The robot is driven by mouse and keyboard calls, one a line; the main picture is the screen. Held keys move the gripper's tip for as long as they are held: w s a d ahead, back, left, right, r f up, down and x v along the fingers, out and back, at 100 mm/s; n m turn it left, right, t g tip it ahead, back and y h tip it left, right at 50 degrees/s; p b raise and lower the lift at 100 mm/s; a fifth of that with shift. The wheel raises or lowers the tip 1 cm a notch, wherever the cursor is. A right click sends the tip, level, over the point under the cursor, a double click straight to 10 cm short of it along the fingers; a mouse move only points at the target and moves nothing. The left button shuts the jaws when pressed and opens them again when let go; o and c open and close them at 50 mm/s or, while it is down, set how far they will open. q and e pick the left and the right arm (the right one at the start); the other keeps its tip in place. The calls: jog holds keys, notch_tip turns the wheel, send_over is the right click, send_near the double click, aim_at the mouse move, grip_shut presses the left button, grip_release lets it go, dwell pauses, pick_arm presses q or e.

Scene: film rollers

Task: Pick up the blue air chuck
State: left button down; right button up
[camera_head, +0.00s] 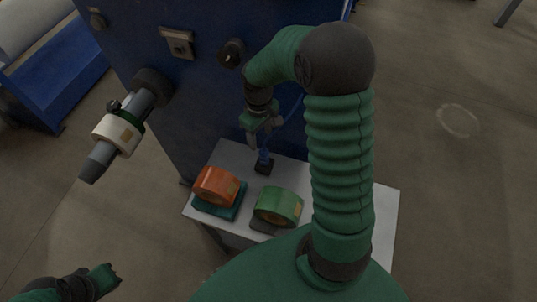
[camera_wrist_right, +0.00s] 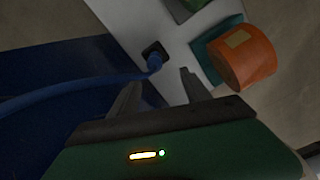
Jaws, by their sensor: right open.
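The blue air chuck (camera_head: 264,156) stands in a small black holder (camera_head: 264,167) on the white table, near the blue machine. In the right wrist view the chuck (camera_wrist_right: 154,63) shows with its blue hose (camera_wrist_right: 80,88) running off to the left. My right gripper (camera_head: 264,141) is open and empty, close above the chuck. In the wrist view its two fingertips (camera_wrist_right: 160,83) point toward the chuck, with one on each side in the picture; I see no contact. My left gripper (camera_head: 112,280) is at the lower left, far from the table; its jaws are too small to judge.
An orange roller (camera_head: 216,186) on a teal stand and a green roller (camera_head: 279,205) on a dark stand sit on the white table (camera_head: 385,208). The blue machine (camera_head: 150,45) rises behind, with a white roller (camera_head: 118,134) on its spindle at left.

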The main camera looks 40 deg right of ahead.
aim_at(261, 151)
jog(key=f, duration=0.8)
jog(key=shift+w+d+f, duration=0.1)
jog(key=shift+w+d, duration=0.1)
jog(key=shift+d, duration=0.05)
jog(key=shift+w+f, duration=0.1)
jog(key=shift+f, duration=0.25)
jog(key=f, duration=0.2)
jog(key=d+f+p, duration=0.1)
jog(key=f, duration=0.1)
jog(key=shift+f, duration=0.35)
jog(key=shift+d+f, duration=0.15)
jog(key=shift+f, duration=0.1)
jog(key=shift+a+r, duration=0.2)
jog(key=shift+a, duration=0.15)
jog(key=c, duration=0.8)
jog(key=shift+d, duration=0.1)
grip_shut()
